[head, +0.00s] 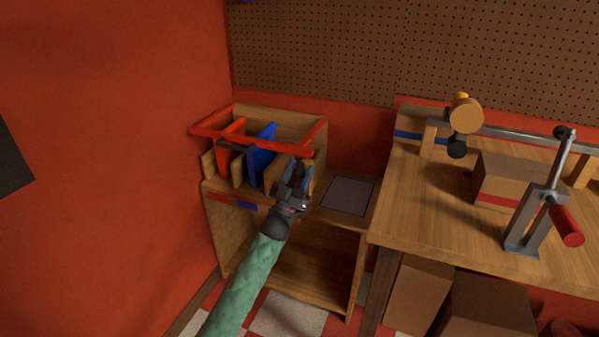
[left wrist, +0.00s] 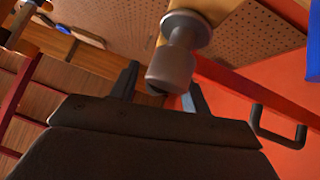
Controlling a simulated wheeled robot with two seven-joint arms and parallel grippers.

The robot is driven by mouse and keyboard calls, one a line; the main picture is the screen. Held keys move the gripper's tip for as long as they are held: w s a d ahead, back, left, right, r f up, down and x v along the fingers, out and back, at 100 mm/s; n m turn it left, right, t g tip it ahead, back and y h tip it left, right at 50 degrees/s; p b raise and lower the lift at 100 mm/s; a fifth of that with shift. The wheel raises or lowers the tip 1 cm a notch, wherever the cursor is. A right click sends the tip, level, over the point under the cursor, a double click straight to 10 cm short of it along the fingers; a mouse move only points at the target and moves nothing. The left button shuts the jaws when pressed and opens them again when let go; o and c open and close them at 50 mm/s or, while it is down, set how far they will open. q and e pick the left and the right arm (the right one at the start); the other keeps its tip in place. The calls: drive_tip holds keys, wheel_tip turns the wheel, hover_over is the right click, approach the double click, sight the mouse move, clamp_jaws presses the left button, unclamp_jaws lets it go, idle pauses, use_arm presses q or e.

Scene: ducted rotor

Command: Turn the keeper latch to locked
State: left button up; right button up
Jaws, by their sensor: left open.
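A red keeper bar (head: 270,145) lies across the front of the wooden rack (head: 225,245); it also shows in the left wrist view (left wrist: 265,92), with a dark handle (left wrist: 280,128). A grey cylindrical knob on a round base (left wrist: 170,68), probably the keeper latch, stands at the bar's end near the wooden side. My left gripper (head: 299,173) is at the right end of the bar. In the left wrist view its open fingers (left wrist: 164,80) stand either side of the knob; I cannot tell whether they touch it. The gripper hides the latch in the head view.
A grey mat (head: 347,193) lies clear to the right. The wooden workbench (head: 430,200) carries a lever clamp (head: 540,205) and a cardboard box (head: 495,178). The red wall (head: 100,150) is close on the left.

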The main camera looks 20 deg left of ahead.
use_arm(q)
drive_tip(key=v, duration=0.8)
idle(0.4)
